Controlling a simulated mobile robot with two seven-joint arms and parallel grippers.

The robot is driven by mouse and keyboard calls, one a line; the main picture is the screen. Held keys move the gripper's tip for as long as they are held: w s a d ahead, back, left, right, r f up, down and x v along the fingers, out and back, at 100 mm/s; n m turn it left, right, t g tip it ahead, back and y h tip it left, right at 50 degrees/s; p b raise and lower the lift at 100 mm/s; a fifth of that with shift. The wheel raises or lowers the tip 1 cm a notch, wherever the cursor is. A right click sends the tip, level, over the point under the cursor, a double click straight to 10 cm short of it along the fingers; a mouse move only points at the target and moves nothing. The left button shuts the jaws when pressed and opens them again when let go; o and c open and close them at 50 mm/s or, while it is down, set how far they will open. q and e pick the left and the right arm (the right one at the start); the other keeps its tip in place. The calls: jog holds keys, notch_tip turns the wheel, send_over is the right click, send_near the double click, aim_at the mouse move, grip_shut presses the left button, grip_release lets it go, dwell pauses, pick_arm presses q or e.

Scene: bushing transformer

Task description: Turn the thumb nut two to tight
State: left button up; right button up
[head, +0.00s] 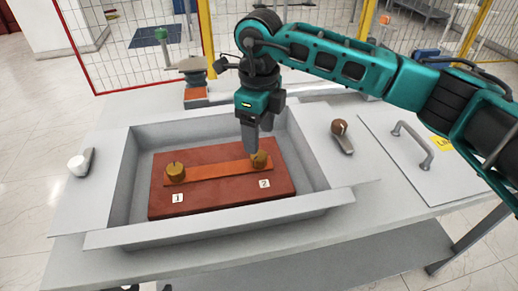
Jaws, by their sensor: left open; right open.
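Thumb nut two (261,161) is a brass-coloured knob on the right end of an orange-red bar (215,173), by the label "2" (264,183). A similar nut one (175,173) sits on the left end of the bar, by the label "1" (177,198). My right gripper (256,140) points down just above nut two, with its fingers open. A finger overlaps the nut's left side in the picture, and I cannot tell whether it touches. My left gripper is not in view.
The bar lies on a dark red board (225,204) inside a grey tray with raised walls (225,229). A brown-headed knob (341,132) lies right of the tray, beside a panel with a handle (415,145). A white knob (79,164) is at the left.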

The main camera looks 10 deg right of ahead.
aim_at(259, 155)
notch_tip(259, 155, down, 6)
jog(key=shift+c, duration=0.3)
jog(key=c, duration=1)
